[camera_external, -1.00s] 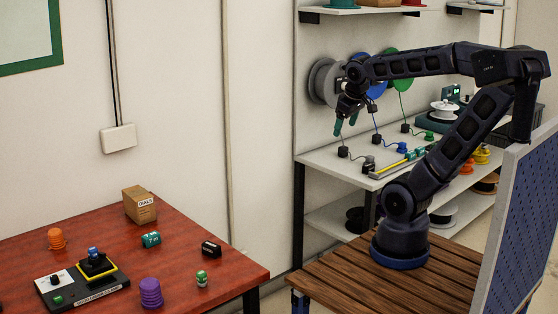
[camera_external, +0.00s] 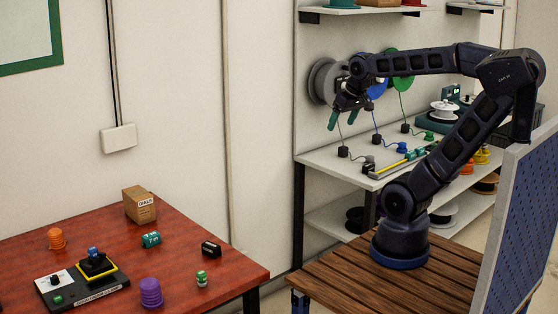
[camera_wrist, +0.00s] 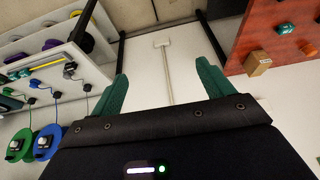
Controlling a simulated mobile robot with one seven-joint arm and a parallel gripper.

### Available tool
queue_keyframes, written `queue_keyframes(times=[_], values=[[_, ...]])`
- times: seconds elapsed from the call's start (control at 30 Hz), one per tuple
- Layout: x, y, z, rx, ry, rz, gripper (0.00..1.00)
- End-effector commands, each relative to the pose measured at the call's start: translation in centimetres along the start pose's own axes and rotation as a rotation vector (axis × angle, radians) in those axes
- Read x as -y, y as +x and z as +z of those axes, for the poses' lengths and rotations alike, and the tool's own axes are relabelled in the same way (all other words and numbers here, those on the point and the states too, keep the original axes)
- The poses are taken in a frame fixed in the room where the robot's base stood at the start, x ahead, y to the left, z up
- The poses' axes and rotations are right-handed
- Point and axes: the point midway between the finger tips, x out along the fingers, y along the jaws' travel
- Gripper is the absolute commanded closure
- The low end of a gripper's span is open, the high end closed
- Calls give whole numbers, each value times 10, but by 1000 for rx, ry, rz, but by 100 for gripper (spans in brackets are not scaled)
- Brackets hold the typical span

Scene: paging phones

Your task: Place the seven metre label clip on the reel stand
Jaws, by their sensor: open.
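A teal block-shaped clip (camera_external: 151,240) with white marking, seemingly "7M", lies on the red table in the external view. It seems to be the teal piece (camera_wrist: 285,28) on that table at the upper right of the wrist view. A black base (camera_external: 84,285) with a yellow-edged square and a blue-topped piece stands on the table's left; I cannot tell whether it is the reel stand. My gripper (camera_external: 342,119) is open and empty, in front of the wall reels and well away from the red table. Its green fingers (camera_wrist: 162,78) are spread in the wrist view.
The red table (camera_external: 228,268) also holds a cardboard box (camera_external: 140,205), a black clip (camera_external: 211,249), a small green piece (camera_external: 201,279), a purple stack (camera_external: 151,293) and an orange stack (camera_external: 56,239). A grey bench (camera_external: 322,163) with corded plugs lies below my gripper.

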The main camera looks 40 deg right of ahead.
Motion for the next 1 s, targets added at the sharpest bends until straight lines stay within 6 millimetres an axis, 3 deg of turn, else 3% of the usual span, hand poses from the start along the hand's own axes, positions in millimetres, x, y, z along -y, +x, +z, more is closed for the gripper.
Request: queue_keyframes(times=[0.27, 0.57, 0.8, 1.0], values=[[36, 20, -72, 29, 7, -28, 20], [94, 57, -141, 51, 18, -41, 20], [155, 96, -184, 64, 20, -41, 20], [216, 134, -209, 69, 15, -36, 20]])
